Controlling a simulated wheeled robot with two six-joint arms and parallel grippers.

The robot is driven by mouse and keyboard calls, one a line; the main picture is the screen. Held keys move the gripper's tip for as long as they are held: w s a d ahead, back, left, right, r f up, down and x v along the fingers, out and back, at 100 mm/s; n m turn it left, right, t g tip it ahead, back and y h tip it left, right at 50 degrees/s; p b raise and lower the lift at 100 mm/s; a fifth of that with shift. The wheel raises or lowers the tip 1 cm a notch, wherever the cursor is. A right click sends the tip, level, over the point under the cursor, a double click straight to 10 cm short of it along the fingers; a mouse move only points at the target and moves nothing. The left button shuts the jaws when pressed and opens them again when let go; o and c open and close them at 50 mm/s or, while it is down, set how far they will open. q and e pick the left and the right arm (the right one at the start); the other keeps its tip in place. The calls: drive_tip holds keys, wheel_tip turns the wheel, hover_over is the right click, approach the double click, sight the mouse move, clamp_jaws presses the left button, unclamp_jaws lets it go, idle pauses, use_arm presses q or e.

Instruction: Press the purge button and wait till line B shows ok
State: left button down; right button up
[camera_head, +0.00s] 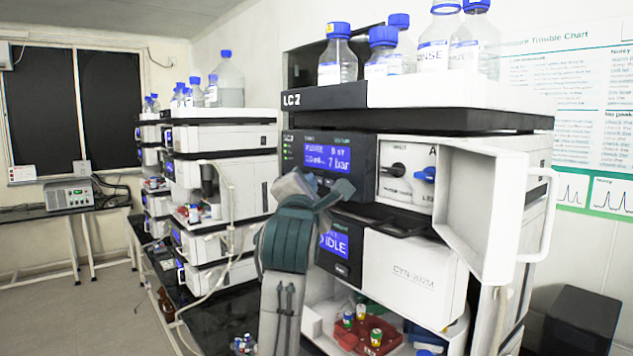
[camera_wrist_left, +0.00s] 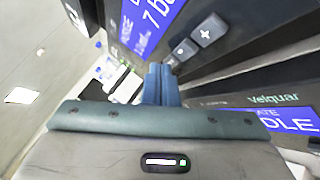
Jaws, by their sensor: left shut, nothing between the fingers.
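The pump module's blue display (camera_head: 327,158) is lit on the LC2 stack. Its top line seems to read "PURGE B" plus small letters, with "7 bar" below; I see no clear "ok". My left gripper (camera_head: 343,190) is shut and empty, in front of the panel just below this display. In the left wrist view the closed blue fingertips (camera_wrist_left: 161,70) are close to a row of grey buttons. One is a plus button (camera_wrist_left: 208,30), beside another button (camera_wrist_left: 184,49). The button by the fingertips is mostly hidden; I cannot tell contact or its label. My right gripper is not in view.
A white door (camera_head: 490,210) with a handle stands open right of the panel. A lower display (camera_head: 334,241) reads "IDLE". Blue-capped bottles (camera_head: 338,60) stand on the stack. A red tray (camera_head: 368,338) with vials sits below. Another instrument stack (camera_head: 225,140) stands left.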

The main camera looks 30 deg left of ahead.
use_arm(q)
drive_tip(key=shift+s+a, duration=0.3)
drive_tip(key=shift+s, duration=0.4)
drive_tip(key=shift+s+a+b, duration=0.15)
drive_tip(key=shift+s+a, duration=0.15)
drive_tip(key=shift+s, duration=0.45)
drive_tip(key=shift+s+a+b, duration=0.1)
drive_tip(key=shift+s+a, duration=0.25)
drive_tip(key=shift+s, duration=0.45)
drive_tip(key=shift+s+a+b, duration=0.15)
drive_tip(key=shift+s+a, duration=0.15)
drive_tip(key=shift+s, duration=0.45)
idle(3.8)
